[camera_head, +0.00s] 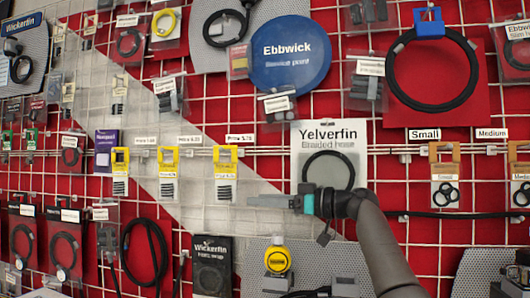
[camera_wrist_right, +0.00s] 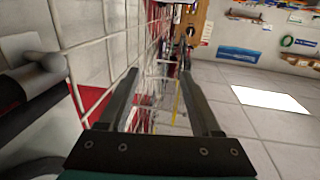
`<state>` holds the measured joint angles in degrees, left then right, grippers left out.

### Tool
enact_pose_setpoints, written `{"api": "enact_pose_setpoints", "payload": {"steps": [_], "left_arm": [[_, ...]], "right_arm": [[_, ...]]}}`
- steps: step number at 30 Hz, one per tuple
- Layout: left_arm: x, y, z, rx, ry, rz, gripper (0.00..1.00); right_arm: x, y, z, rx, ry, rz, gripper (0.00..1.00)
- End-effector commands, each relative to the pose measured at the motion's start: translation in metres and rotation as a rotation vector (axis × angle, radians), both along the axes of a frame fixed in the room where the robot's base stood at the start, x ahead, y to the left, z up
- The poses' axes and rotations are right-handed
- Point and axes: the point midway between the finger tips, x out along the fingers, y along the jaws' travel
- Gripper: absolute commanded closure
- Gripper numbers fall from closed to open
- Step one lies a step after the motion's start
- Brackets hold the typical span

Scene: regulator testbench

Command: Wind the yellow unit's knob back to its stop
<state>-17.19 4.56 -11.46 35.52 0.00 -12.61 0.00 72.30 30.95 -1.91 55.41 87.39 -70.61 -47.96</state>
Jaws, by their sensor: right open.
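The yellow unit (camera_head: 278,261) is low in the middle of the head view, in front of a grey perforated panel. It has a round yellow body with a grey part below. I cannot make out which part is its knob or how far it is turned. My right gripper (camera_head: 252,201) is above the yellow unit and apart from it, its fingers pointing left across the wire grid. In the right wrist view its two fingers (camera_wrist_right: 162,82) stand apart with nothing between them. My left gripper is not in view.
The red-backed wire grid (camera_head: 350,232) carries several hanging packs. The Yelverfin card (camera_head: 330,135) hangs just above my right gripper, and a Wickerfin pack (camera_head: 211,262) hangs left of the yellow unit. A dark cylindrical fitting (camera_wrist_right: 35,80) is close at left in the wrist view.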

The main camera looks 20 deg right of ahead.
Motion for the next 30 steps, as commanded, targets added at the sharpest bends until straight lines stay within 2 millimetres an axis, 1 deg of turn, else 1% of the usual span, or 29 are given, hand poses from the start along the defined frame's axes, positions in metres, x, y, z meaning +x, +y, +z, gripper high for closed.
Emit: {"api": "enact_pose_setpoints", "payload": {"steps": [1,6,12,15,18,21,30], "left_arm": [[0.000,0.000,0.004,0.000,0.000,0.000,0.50],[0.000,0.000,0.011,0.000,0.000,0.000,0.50],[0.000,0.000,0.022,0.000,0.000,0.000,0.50],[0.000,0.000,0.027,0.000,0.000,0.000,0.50],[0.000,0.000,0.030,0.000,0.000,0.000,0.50],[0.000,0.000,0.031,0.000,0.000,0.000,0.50],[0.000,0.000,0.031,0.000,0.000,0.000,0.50]], "right_arm": [[0.000,0.000,0.015,0.000,-0.004,0.000,0.35],[0.000,0.001,0.051,0.001,-0.002,0.001,0.35],[0.000,0.001,0.089,0.001,-0.002,0.001,0.35],[0.000,0.000,0.103,0.001,0.001,0.001,0.35],[0.000,0.000,0.111,0.000,0.000,0.001,0.35],[0.000,0.000,0.116,-0.001,-0.001,0.000,0.35],[0.000,0.001,0.116,-0.001,0.001,0.000,0.35]]}}
